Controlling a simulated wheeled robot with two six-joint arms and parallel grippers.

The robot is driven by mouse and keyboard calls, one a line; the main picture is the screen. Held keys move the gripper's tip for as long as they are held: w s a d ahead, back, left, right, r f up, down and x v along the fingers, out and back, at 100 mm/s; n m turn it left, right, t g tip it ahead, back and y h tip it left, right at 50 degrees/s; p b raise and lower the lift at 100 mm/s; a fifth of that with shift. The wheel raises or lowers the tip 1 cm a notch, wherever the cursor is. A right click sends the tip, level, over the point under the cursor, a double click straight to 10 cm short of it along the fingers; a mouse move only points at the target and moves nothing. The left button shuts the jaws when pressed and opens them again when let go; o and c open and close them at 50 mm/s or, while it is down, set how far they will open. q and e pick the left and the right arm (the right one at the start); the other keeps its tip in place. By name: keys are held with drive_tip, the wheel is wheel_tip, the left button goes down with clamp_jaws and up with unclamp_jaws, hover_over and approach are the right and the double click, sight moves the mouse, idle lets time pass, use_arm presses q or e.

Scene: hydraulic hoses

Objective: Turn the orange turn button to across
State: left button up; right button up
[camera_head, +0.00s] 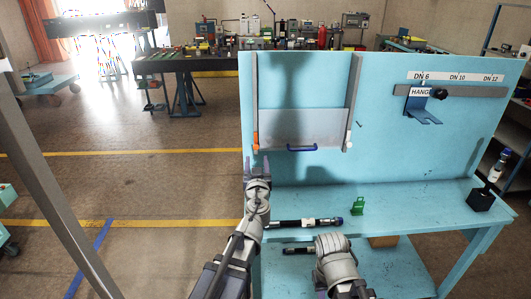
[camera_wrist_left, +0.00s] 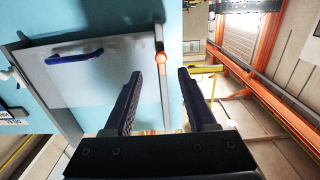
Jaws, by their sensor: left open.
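The orange turn button (camera_head: 256,140) sits low on the left rail of the blue back panel, beside the grey flap. It looks upright, lengthwise along the rail. In the left wrist view the orange button (camera_wrist_left: 161,58) shows at the rail's end, in the gap between the fingertips and beyond them. My left gripper (camera_head: 258,165) is open and empty, just below the button and apart from it; its fingers also show in the left wrist view (camera_wrist_left: 158,76). My right arm shows at the bottom, but its fingers are not visible.
The grey flap (camera_head: 300,128) has a blue handle (camera_head: 302,148). A white turn button (camera_head: 348,139) sits on the right rail. A black hose (camera_head: 305,223) and a green bracket (camera_head: 358,206) are on the bench. A blue hanger (camera_head: 420,108) is at the right.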

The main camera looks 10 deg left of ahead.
sight(256, 148)
use_arm(q)
drive_tip(key=x, duration=0.7)
drive_tip(key=shift+w+a+f, duration=0.1)
drive_tip(key=shift+w+a, duration=0.1)
drive_tip(key=shift+w, duration=0.2)
clamp_jaws()
